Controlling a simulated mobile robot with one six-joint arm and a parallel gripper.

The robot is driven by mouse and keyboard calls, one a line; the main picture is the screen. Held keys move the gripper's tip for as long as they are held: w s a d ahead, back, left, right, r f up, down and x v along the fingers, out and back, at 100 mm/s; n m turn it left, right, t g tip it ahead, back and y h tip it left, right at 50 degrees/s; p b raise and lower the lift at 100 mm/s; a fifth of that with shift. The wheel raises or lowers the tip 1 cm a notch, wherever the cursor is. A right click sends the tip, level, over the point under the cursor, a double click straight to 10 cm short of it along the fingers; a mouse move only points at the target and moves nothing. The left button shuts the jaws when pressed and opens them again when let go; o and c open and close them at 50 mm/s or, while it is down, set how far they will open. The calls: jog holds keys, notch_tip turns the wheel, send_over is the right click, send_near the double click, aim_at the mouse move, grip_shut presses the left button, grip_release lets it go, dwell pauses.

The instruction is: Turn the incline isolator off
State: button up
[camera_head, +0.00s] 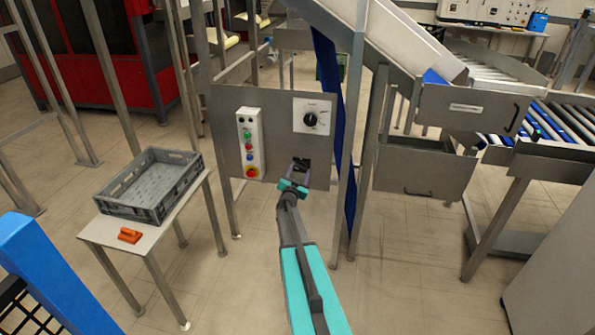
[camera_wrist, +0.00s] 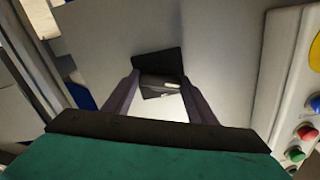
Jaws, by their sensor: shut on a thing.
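A grey upright panel (camera_head: 270,108) stands under the incline. It carries a white plate (camera_head: 300,126) with a round black knob (camera_head: 310,119); its lettering is too small to read. Below the plate a small black fitting (camera_head: 300,164) sits on the panel. My gripper (camera_head: 296,178) reaches up to this fitting from the front. In the wrist view my gripper (camera_wrist: 160,100) has its two fingers on either side of the black fitting (camera_wrist: 155,62), shut on its dark projecting part. The fingers partly hide the fitting, and I cannot tell its setting.
A white control box (camera_head: 250,144) with several buttons and a red knob on yellow is left of the fitting, also close by in the wrist view (camera_wrist: 282,100). A grey crate (camera_head: 118,207) and an orange object (camera_head: 130,236) are on a side table. Incline posts stand close right.

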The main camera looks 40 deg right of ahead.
jog(key=shift+s+d+r+n+p, duration=0.15)
jog(key=shift+n+p, duration=0.3)
jog(key=shift+n, duration=0.45)
jog(key=shift+s+d+n+p, duration=0.1)
jog(key=shift+n+p, duration=0.3)
jog(key=shift+n, duration=0.5)
jog(key=o, duration=1.1)
jog(key=shift+c, duration=0.2)
jog(key=shift+w+a, duration=0.1)
jog(key=shift+a, duration=0.15)
jog(key=b+v, duration=0.3)
jog(key=v, duration=1)
jog(key=shift+a, duration=0.25)
